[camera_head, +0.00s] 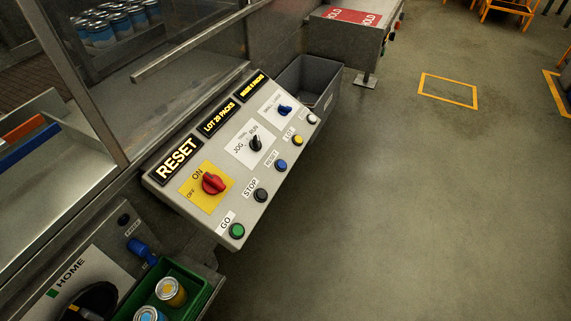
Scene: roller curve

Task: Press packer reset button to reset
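The packer control panel (222,208) is a grey sloped box in the middle of the head view. A blue button (281,166) with a small label that seems to read RESET sits on its lower edge, between the black STOP button (260,195) and the yellow LOT button (298,140). The green GO button (237,230) is at the near end. A lit display (178,159) reads RESET in yellow letters. A red ON/OFF knob (213,184) sits on a yellow plate. Neither of my grippers is in view.
A grey bin (322,82) stands past the panel's far end. A green crate (196,284) holding cans is at the bottom left, beside a HOME plate (80,285). A metal rail (195,42) runs above the panel. Open floor (430,200) lies to the right.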

